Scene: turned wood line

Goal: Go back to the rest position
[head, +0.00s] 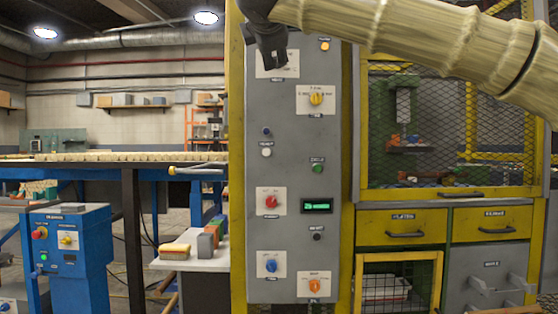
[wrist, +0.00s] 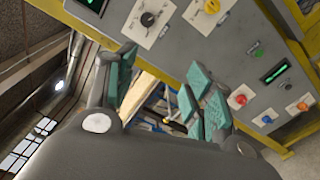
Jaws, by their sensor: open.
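My gripper (head: 271,50) is at the top of the grey control panel (head: 282,205) in the head view, in front of its upper left part and covering some of it. In the wrist view my gripper (wrist: 160,90) has its green-padded fingers spread apart, with nothing between them. The panel also shows in the wrist view (wrist: 232,50), tilted, beyond the fingers. My arm crosses the top right of the head view. No rest position is marked in view.
A yellow-framed mesh cage (head: 445,120) stands right of the panel, above two yellow drawers (head: 402,227). A blue control box (head: 70,255) stands at the lower left.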

